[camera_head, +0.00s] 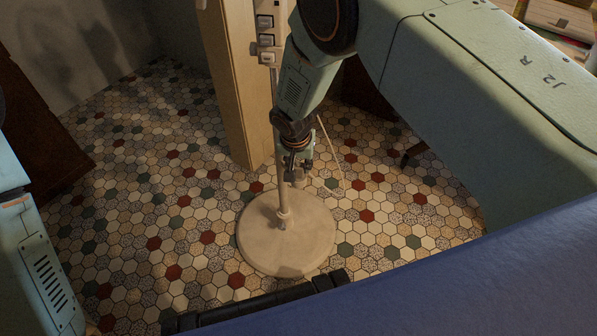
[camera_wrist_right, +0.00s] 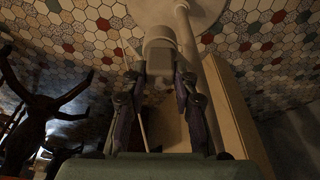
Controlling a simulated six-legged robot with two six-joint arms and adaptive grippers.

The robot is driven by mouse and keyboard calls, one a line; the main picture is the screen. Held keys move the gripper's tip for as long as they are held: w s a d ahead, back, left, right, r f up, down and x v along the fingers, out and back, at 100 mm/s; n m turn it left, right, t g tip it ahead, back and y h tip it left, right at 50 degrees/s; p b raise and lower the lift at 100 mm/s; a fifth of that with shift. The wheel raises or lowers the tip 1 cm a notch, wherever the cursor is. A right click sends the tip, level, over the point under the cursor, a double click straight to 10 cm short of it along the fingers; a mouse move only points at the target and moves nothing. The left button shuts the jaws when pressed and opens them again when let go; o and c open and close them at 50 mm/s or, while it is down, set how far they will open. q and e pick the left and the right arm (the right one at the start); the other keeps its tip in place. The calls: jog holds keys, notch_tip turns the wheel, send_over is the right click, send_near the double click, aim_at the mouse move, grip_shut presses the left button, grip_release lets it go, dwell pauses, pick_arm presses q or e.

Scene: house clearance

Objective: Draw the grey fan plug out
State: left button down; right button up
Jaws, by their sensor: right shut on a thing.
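My right gripper (camera_head: 297,160) points down beside the fan's pole, below the row of sockets (camera_head: 266,40) on the wooden post. It is shut on a pale grey block, which looks like the grey fan plug (camera_wrist_right: 160,52); in the right wrist view it sits between the fingertips. The plug appears clear of the sockets, but its pins are hidden. The fan's pole (camera_head: 283,190) stands upright on its round pale base (camera_head: 262,243). My left arm shows only at the left edge; its gripper is out of the picture.
The wooden post (camera_head: 235,90) stands just behind the pole. A thin pale cord (camera_head: 331,150) hangs right of the gripper. Dark furniture (camera_head: 35,130) stands at the left. The patterned tile floor (camera_head: 150,210) is open left of the base. A dark branching object (camera_wrist_right: 40,100) shows in the wrist view.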

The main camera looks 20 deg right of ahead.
aim_at(299, 165)
grip_shut()
jog(key=shift+r, duration=0.3)
dwell(0.4)
jog(key=shift+w+d+r+p+v, duration=0.15)
jog(key=shift+w+p+v, duration=0.15)
jog(key=shift+p+v, duration=1)
jog(key=shift+w+d+p+v, duration=0.15)
jog(key=shift+w+p+v, duration=0.15)
jog(key=shift+p+v, duration=1.05)
jog(key=shift+w+d+r+p+v, duration=0.25)
jog(key=shift+p+v, duration=0.6)
jog(key=shift+v, duration=0.85)
jog(key=shift+a+f, duration=0.1)
